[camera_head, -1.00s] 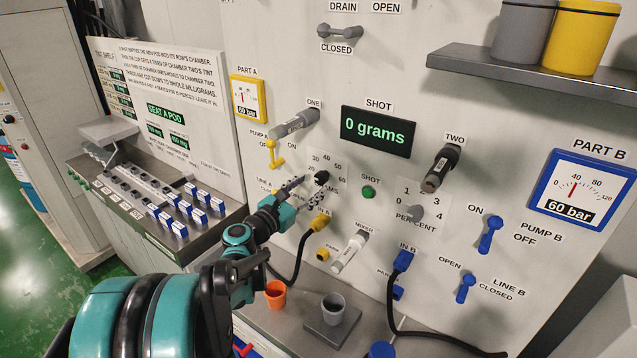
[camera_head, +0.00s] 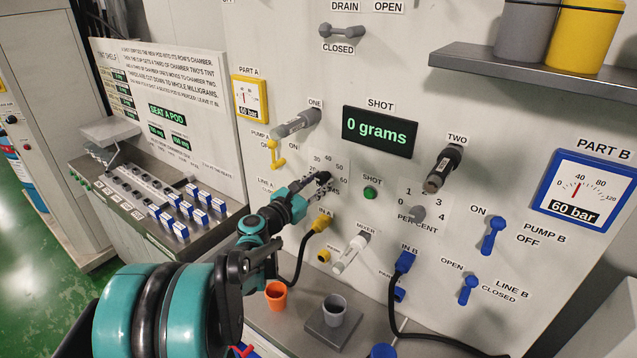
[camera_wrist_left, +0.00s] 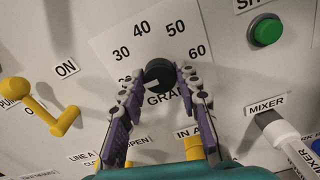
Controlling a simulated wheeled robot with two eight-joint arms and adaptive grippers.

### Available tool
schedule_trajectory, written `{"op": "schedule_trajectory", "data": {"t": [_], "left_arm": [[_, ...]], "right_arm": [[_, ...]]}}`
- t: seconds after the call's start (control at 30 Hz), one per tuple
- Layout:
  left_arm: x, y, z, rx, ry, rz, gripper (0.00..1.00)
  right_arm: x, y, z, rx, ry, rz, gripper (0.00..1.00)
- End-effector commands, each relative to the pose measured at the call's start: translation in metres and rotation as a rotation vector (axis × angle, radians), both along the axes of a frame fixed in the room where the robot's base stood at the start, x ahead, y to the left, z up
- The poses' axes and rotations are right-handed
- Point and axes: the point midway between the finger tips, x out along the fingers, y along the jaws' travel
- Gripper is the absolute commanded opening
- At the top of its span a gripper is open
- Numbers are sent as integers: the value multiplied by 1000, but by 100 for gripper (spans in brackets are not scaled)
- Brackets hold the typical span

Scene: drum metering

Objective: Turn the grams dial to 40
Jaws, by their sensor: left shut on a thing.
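The black grams dial (camera_wrist_left: 159,73) sits on the white panel, in front of a plate with printed numbers (camera_wrist_left: 142,28). The numbers 30, 40, 50 and 60 are readable; lower ones are partly hidden by a finger. A pale mark on the dial shows toward its lower left in the left wrist view, not toward 40. My left gripper (camera_wrist_left: 158,82) is shut on the dial, one finger on each side. In the head view my left gripper (camera_head: 318,185) covers much of the dial. The shot display (camera_head: 380,131) reads 0 grams. My right gripper is not in view.
A green shot button (camera_head: 370,193) is right of the dial. A yellow lever (camera_wrist_left: 55,118) is at its left, and the mixer handle (camera_head: 350,254) below. An orange cup (camera_head: 276,294) and a grey cup (camera_head: 333,309) stand on the ledge below.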

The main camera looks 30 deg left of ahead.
Motion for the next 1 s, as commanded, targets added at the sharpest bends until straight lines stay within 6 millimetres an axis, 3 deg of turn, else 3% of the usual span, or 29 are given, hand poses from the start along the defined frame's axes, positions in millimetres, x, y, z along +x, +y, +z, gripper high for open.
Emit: {"op": "schedule_trajectory", "data": {"t": [0.37,1.0], "left_arm": [[0,0,0,155,-12,0,4],[0,0,0,747,-59,0,4]], "right_arm": [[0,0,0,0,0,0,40],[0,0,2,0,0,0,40]]}}
